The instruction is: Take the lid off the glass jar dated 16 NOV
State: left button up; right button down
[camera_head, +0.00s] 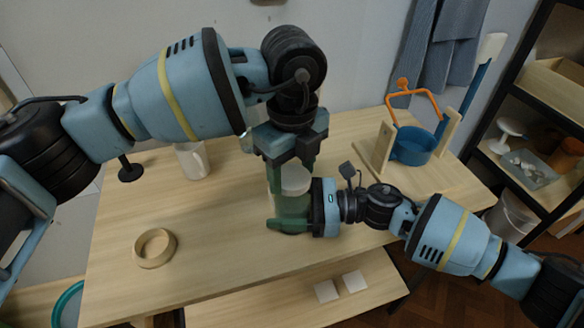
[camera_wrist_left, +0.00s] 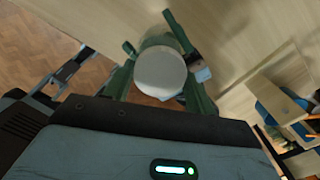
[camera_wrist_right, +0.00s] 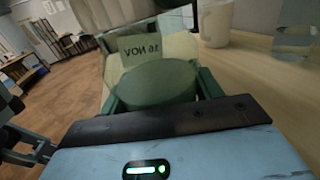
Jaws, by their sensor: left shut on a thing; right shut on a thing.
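The glass jar (camera_head: 290,212) with green in its lower part stands upright near the table's middle. Its 16 NOV label (camera_wrist_right: 140,48) shows mirrored in the right wrist view. The jar's lid (camera_head: 295,180) is a pale round disc, also seen from above in the left wrist view (camera_wrist_left: 160,72). My left gripper (camera_head: 290,165) points down from above, shut on the lid with a finger at each side. My right gripper (camera_head: 290,225) comes from the right, low down, shut around the jar's body. Whether the lid still touches the jar's rim I cannot tell.
A white mug (camera_head: 193,162) stands at the back left, with a clear glass item (camera_wrist_right: 295,40) beyond it. A wooden ring (camera_head: 153,248) lies front left. A blue pot (camera_head: 412,145) with an orange handle sits back right. White tiles (camera_head: 327,291) lie below.

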aim_at(292, 176)
pick_arm(q)
jog(key=shift+r, duration=0.35)
dwell(0.3)
jog(key=shift+r, duration=0.7)
jog(key=shift+r, duration=2.05)
pick_arm(e)
jog(key=shift+c, duration=1.2)
grip_release()
jog(key=shift+d, duration=0.1)
pick_arm(q)
notch_tip(292, 176, down, 4)
jog(key=shift+w+r+b, duration=0.1)
jog(key=shift+w+b, duration=0.05)
jog(key=shift+b, duration=0.7)
pick_arm(e)
jog(key=d, duration=1)
jog(key=shift+d+f, duration=0.15)
jog(key=shift+d, duration=0.05)
pick_arm(q)
jog(key=shift+f+g, duration=0.25)
jog(key=shift+g, duration=0.05)
pick_arm(e)
jog(key=shift+s+d, duration=0.1)
jog(key=shift+d, duration=0.65)
